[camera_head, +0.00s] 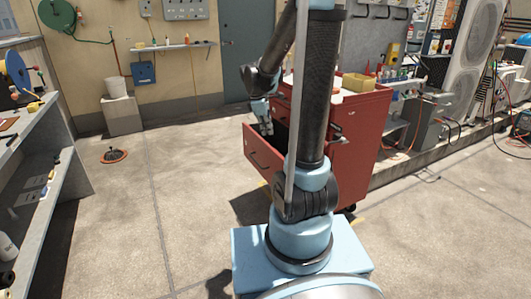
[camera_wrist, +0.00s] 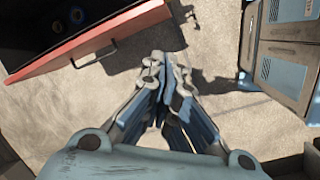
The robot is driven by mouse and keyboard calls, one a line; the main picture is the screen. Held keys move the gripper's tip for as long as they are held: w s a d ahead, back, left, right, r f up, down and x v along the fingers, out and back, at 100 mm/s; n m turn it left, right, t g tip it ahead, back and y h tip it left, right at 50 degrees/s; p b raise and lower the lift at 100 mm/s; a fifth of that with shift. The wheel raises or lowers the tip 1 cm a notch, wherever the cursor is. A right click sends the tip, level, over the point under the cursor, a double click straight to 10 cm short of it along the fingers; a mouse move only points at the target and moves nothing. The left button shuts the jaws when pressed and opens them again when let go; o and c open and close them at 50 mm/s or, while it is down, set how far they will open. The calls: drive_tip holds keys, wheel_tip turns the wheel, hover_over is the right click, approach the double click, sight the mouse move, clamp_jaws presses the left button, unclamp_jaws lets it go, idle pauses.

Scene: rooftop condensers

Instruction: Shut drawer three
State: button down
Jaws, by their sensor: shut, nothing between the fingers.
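The red tool cabinet (camera_head: 358,125) stands behind my arm in the head view. One drawer (camera_head: 263,158) is pulled out toward the left, with a dark handle on its red front. I cannot read which number it is. My gripper (camera_head: 267,129) appears over the drawer in the head view. In the wrist view my gripper (camera_wrist: 165,62) is shut and empty, seen against floor just outside the drawer front. No contact shows.
A yellow bin (camera_head: 358,82) sits on the cabinet top. A grey shelf (camera_head: 40,150) stands at the left, and a bucket on a block (camera_head: 122,115) is by the back wall.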

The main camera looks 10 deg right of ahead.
drive_tip(key=w+a+f+n+h, duration=0.1)
drive_tip(key=w+a+f+n, duration=0.1)
drive_tip(key=w+f+n, duration=0.4)
drive_tip(key=w+a+f+n+h, duration=0.1)
drive_tip(key=w+a+f, duration=0.25)
drive_tip(key=w, duration=0.35)
drive_tip(key=w+d+f, duration=0.2)
drive_tip(key=d+f, duration=0.6)
drive_tip(key=f, duration=0.2)
drive_tip(key=shift+w, duration=0.25)
